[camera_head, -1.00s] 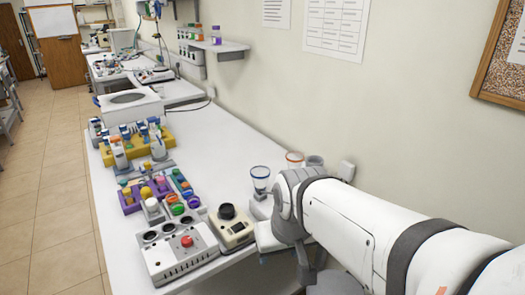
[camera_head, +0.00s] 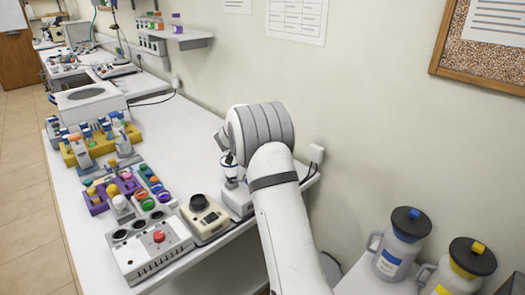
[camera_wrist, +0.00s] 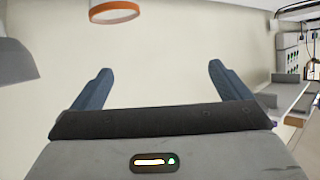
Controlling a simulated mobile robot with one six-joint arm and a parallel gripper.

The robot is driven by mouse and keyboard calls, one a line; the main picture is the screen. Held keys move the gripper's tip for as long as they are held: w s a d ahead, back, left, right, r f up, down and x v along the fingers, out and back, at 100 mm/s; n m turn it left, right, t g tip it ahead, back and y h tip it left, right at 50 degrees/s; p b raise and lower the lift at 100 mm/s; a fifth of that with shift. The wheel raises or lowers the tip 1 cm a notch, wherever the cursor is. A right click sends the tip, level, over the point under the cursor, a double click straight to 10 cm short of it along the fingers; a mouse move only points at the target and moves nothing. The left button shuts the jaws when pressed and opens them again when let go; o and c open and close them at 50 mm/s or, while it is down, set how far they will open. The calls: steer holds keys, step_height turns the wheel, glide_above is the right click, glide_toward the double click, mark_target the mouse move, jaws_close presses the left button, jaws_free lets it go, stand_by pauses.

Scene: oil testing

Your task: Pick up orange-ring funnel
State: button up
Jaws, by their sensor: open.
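The orange-ring funnel shows in the wrist view as an orange ring (camera_wrist: 115,14) with a pale body, cut off by the top edge, beyond my gripper's left finger. In the head view it is hidden behind my arm. My gripper (camera_wrist: 160,70) is open, with nothing between its two blue-grey fingers. It is apart from the orange ring in the picture. In the head view my wrist covers the gripper.
A grey cone-shaped object (camera_wrist: 14,60) is at the wrist view's left edge. Left of my arm stand a beige device (camera_head: 205,219) and a white control box (camera_head: 150,250). Two lidded jugs, blue-labelled (camera_head: 395,248) and yellow-labelled (camera_head: 455,275), stand at right. The wall (camera_head: 370,130) is close behind.

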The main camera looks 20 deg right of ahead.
steer(key=shift+w+d+f+m+g+h+p, duration=0.2)
steer(key=shift+w+d+f+m+g+h, duration=0.2)
steer(key=shift+w+d+f, duration=0.95)
steer(key=shift+w+d+f+m+g+h+p, duration=0.25)
steer(key=shift+w+d+f+g+h, duration=0.25)
steer(key=shift+d+f, duration=1.65)
steer(key=shift+w+d+f+m+g+h+p, duration=0.15)
steer(key=shift+w+d+f+m+g+h, duration=0.3)
steer(key=shift+w+d+f, duration=0.9)
steer(key=shift+s+d+f, duration=0.3)
steer(key=shift+s+d, duration=0.15)
steer(key=shift+d, duration=0.05)
steer(key=c, duration=1.1)
